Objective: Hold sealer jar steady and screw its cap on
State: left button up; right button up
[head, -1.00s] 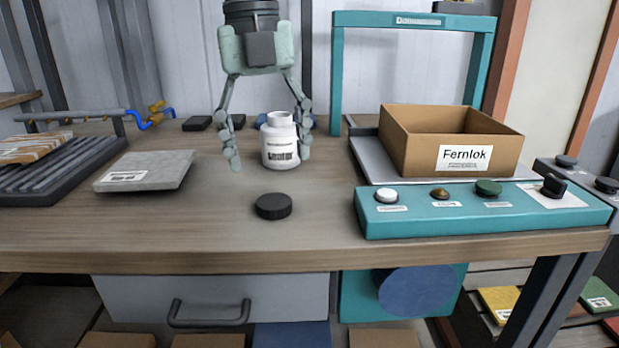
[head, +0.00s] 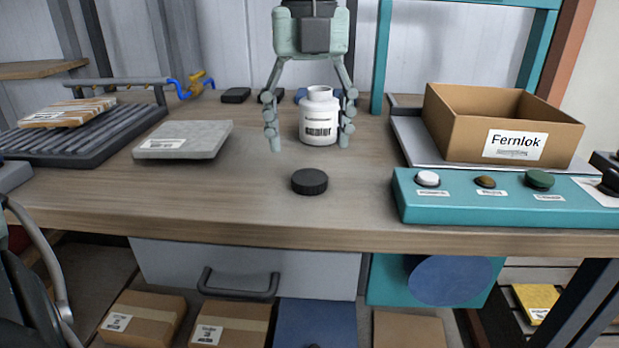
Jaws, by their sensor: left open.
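The white sealer jar (head: 319,108) stands upright on the workbench, with a printed label on its front and an uncapped neck. My left gripper (head: 309,135) reaches down from above with its fingers open, one on each side of the jar. The right-hand finger overlaps the jar's right edge in the picture; I cannot tell if it touches. A gap shows between the left-hand finger and the jar. The black cap (head: 309,181) lies flat on the bench in front of the jar. My right gripper is not in view.
A cardboard box labelled Fernlok (head: 450,125) and a teal button panel (head: 470,207) stand to the right. A grey flat packet (head: 190,137) and a ribbed black rack (head: 90,145) lie to the left. The wooden bench (head: 240,205) is clear around the cap.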

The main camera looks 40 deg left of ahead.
aim_at(309, 176)
pick_arm(q)
jog(key=shift+s+d+f, duration=0.1)
jog(key=shift+f, duration=2.5)
jog(key=c, duration=0.9)
